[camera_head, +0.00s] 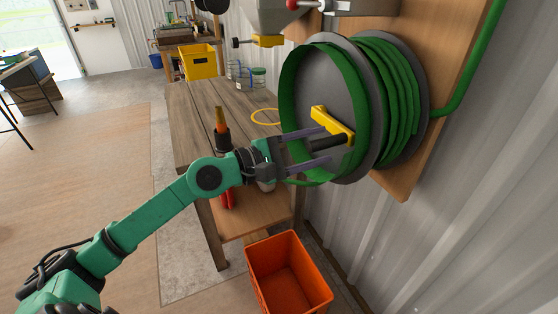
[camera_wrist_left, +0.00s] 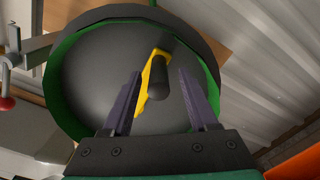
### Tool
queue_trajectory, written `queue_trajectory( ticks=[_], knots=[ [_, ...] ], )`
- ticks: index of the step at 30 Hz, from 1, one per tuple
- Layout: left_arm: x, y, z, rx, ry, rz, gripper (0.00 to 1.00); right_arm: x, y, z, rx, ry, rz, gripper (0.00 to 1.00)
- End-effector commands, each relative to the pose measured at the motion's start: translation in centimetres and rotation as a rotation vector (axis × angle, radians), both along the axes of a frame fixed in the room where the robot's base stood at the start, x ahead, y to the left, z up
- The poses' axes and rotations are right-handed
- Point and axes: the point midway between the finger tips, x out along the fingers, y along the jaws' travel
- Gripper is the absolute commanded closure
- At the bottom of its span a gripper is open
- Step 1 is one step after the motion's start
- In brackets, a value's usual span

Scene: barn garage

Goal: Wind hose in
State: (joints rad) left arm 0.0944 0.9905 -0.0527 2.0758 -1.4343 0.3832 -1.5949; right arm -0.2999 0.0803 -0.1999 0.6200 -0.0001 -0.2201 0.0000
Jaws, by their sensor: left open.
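A hose reel (camera_head: 307,86) with grey discs is mounted on a wooden board on the metal wall, at the right in the head view. Green hose (camera_head: 401,95) is wound on it, and a length runs up along the board at the right. A yellow crank arm (camera_head: 332,124) with a black handle (camera_head: 328,142) stands out from the reel's face. My left gripper (camera_head: 325,147) is open in front of the reel, its fingers on either side of the handle. In the left wrist view the handle (camera_wrist_left: 157,80) lies between and beyond the fingertips (camera_wrist_left: 160,78). I cannot tell whether they touch it. My right gripper is not in view.
A wooden workbench (camera_head: 196,111) stands left of the reel, with jars (camera_head: 258,78) and a yellow ring (camera_head: 266,117) on it. An orange bin (camera_head: 288,275) sits on the floor below the reel. A yellow crate (camera_head: 198,62) is farther back. Open floor lies to the left.

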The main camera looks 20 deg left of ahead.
Motion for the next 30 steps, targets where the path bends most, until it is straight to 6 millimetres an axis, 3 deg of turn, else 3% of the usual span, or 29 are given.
queue_trajectory(
  ticks=[1,7,19,30],
  knots=[
    [-0.6,0.5,-0.8,0.001,0.004,0.0,0.41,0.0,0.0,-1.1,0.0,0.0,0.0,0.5],
    [-2.8,2.3,-0.6,-0.002,0.003,-0.002,0.41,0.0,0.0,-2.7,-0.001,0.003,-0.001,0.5],
    [-8.3,6.9,-0.4,-0.003,0.001,0.001,0.41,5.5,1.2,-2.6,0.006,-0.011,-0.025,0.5],
    [-9.0,7.4,-0.1,0.002,0.002,-0.001,0.41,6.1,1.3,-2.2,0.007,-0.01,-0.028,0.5]
  ],
)
